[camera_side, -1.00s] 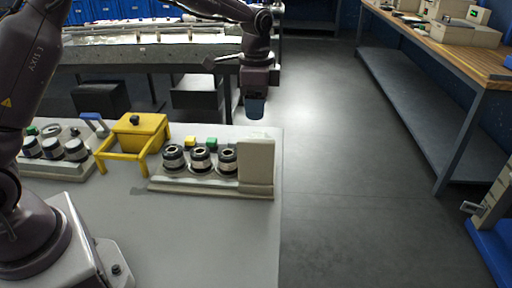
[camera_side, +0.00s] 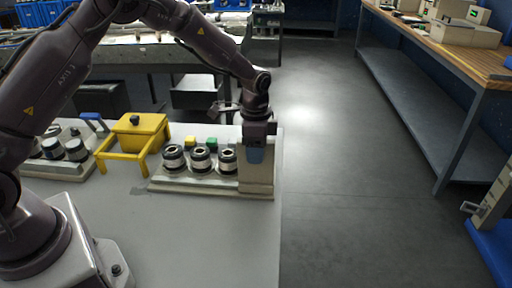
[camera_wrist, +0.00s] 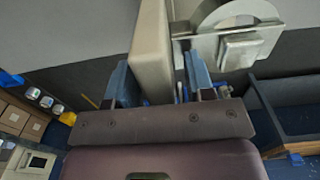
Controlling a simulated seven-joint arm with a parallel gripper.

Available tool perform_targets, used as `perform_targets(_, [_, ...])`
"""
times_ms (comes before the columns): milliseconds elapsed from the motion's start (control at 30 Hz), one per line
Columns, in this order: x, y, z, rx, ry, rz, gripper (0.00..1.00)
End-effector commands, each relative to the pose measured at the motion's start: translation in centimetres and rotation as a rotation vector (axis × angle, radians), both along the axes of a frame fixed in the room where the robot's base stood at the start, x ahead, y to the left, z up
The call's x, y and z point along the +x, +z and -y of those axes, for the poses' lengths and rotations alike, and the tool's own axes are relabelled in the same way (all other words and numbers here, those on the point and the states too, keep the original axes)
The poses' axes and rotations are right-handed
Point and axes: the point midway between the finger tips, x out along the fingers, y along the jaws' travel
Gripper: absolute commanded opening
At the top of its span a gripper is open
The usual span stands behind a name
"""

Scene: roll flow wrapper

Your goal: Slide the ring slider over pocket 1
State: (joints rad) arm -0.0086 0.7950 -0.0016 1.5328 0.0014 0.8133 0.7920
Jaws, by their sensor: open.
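My gripper (camera_side: 255,155) is over the beige upright block (camera_side: 256,179) at the right end of the pale station base (camera_side: 210,190). In the wrist view my blue fingers (camera_wrist: 158,72) are apart, with the beige slab (camera_wrist: 151,40) between them; it is nearer the left finger, with a gap at the right one. Three dark round pockets with pale bands stand in a row on the base: left (camera_side: 174,158), middle (camera_side: 201,160), right (camera_side: 227,161). I cannot tell which is pocket 1. No ring slider is clearly identifiable; a grey arched part (camera_wrist: 208,14) shows in the wrist view.
A yellow button (camera_side: 190,141) and a green button (camera_side: 211,143) are behind the pockets. A yellow framed box (camera_side: 139,130) and a second station (camera_side: 54,167) stand to the left. The table front (camera_side: 200,240) is clear; its right edge is close to the station.

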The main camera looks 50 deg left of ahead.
Motion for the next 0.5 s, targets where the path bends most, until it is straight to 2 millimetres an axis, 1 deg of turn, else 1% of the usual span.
perform_targets(33, [0.0, 0.0, 0.0, 0.000, 0.000, 0.000, 0.44])
perform_targets(67, [0.0, 0.0, 0.0, 0.000, 0.000, 0.000, 0.37])
perform_targets(100, [0.0, 0.0, 0.0, 0.000, 0.000, 0.000, 0.28])
perform_targets(167, [0.0, 0.0, 0.0, 0.000, 0.000, 0.000, 0.14])
perform_targets(200, [0.0, 0.0, 0.0, 0.000, 0.000, 0.000, 0.05])
perform_targets(233, [0.0, 0.0, 0.0, 0.000, 0.000, 0.000, 0.00])
perform_targets(367, [0.0, 0.0, 0.0, 0.000, 0.000, 0.000, 0.00])
perform_targets(433, [-0.3, 0.1, -0.4, 0.001, 0.002, -0.001, 0.00])
perform_targets(500, [-1.1, 0.1, -1.3, 0.001, 0.005, -0.002, 0.00])
